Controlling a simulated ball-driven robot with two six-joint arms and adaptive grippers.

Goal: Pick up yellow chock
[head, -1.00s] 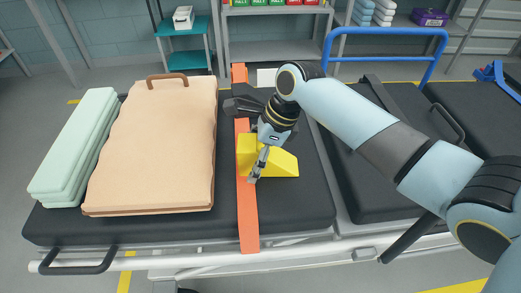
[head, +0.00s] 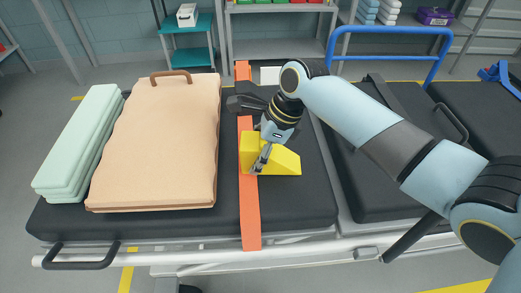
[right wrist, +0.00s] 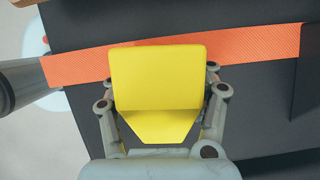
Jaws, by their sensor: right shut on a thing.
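The yellow chock (head: 282,161) is a wedge on the black stretcher pad, lying partly over the orange strap (head: 250,215). My right gripper (head: 259,163) reaches down to it from the right and is shut on it. In the right wrist view the yellow chock (right wrist: 157,80) sits between the two fingers of my right gripper (right wrist: 160,105), one on each side. I cannot tell whether the chock is lifted clear of the pad. My left gripper is not in view.
A tan padded board (head: 160,140) and a stack of pale green pads (head: 80,145) lie left of the strap. A blue rail (head: 388,32) stands at the back right. The black pad (head: 300,205) is bare around the chock's front.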

